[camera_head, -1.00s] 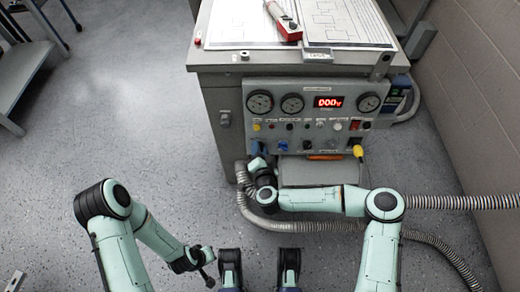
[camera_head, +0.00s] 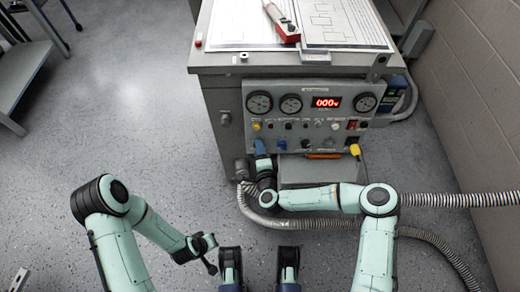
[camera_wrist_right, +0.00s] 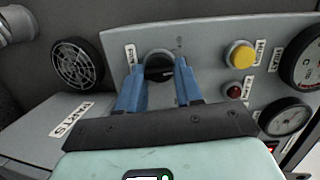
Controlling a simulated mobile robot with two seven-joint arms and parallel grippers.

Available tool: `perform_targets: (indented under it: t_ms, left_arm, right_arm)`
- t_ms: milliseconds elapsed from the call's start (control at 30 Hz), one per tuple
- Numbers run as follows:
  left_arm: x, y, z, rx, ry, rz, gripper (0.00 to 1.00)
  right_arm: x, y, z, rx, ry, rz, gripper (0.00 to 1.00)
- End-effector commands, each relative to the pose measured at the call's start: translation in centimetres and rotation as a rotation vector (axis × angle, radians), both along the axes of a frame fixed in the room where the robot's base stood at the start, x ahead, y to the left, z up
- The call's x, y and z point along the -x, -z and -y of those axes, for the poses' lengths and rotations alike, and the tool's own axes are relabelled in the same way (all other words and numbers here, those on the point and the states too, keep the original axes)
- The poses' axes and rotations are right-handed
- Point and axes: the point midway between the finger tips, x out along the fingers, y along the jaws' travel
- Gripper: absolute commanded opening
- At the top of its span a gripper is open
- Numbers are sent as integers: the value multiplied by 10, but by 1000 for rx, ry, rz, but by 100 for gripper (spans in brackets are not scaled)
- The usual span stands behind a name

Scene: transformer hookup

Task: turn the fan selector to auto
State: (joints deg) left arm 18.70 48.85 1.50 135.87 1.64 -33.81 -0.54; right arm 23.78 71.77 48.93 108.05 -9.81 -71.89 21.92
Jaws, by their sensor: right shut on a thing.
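The fan selector (camera_wrist_right: 158,66) is a dark round knob at the panel's lower left. In the right wrist view it sits between the two blue fingers of my right gripper (camera_wrist_right: 160,78), which is shut on it. In the head view my right gripper (camera_head: 260,146) reaches up to the lower left of the panel and hides the knob. The small labels beside the knob are too blurred to read surely. My left gripper (camera_head: 211,262) hangs low over the floor, away from the cabinet; its jaws are too small to judge.
The panel (camera_head: 310,86) has several gauges, a red lit display (camera_head: 326,102), a yellow button (camera_wrist_right: 240,55) and a red lamp (camera_wrist_right: 234,90). A round vent (camera_wrist_right: 76,63) is left of the knob. Grey hoses (camera_head: 440,200) cross the floor. Papers (camera_head: 345,25) lie on top.

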Motion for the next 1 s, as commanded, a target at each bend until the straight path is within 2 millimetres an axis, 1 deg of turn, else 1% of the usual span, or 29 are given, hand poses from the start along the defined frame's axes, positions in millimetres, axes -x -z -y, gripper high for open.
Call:
perform_targets:
  t_ms: [267, 667, 700, 767, 800, 1000]
  left_arm:
    - [3, 3, -1, 1, -1, -10, 0]
    - [3, 3, -1, 0, -1, -11, 0]
    - [3, 3, -1, 0, -1, -11, 0]
    - [3, 3, -1, 1, -1, -10, 0]
    - [3, 3, -1, 1, -1, -10, 0]
    - [3, 3, -1, 0, -1, -9, 0]
  right_arm:
    - [0, 0, 0, -68, 12, 1, 5]
    - [0, 0, 0, -75, 13, 1, 5]
    - [0, 0, 0, -75, 13, 1, 38]
    - [0, 0, 0, -74, 13, 1, 58]
    - [0, 0, 0, -74, 13, 0, 60]
    - [0, 0, 0, -74, 13, 0, 60]
